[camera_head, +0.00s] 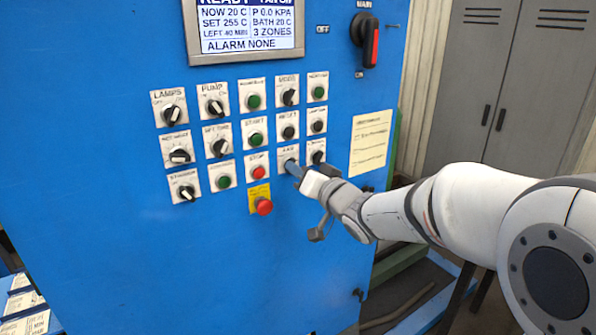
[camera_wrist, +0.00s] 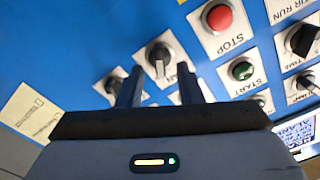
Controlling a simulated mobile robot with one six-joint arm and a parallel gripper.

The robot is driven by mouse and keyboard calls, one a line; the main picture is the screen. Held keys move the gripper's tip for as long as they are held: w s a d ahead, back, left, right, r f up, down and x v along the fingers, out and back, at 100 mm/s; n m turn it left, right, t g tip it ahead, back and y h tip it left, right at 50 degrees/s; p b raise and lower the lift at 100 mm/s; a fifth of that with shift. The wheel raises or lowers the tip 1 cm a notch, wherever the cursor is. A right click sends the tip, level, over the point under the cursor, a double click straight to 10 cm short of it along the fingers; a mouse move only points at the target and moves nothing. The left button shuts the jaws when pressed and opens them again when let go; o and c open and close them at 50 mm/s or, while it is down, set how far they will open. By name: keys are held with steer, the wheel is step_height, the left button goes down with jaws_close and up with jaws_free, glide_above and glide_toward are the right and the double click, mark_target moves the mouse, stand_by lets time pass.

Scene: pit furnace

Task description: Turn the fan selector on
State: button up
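The selector in front of my gripper (camera_head: 294,169) sits on the blue panel, just right of the red STOP button, in the head view. Its small label is too blurred to read for certain as the fan's, and the gripper partly hides it. In the wrist view this selector (camera_wrist: 161,57) is a grey knob on a white plate, its bar pointing roughly up and down the picture. My gripper (camera_wrist: 159,75) is open, with one dark finger on each side of the knob's lower end. I cannot tell whether the fingers touch it.
The STOP button (camera_head: 258,172) and a red emergency button (camera_head: 264,206) are close to the left. Another selector (camera_head: 317,156) is close on the right. Several knobs and buttons fill the panel (camera_head: 130,250) above and left. A main switch (camera_head: 368,42) is higher up.

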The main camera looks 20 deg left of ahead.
steer(key=shift+b+v, duration=0.45)
steer(key=shift+v, duration=2.35)
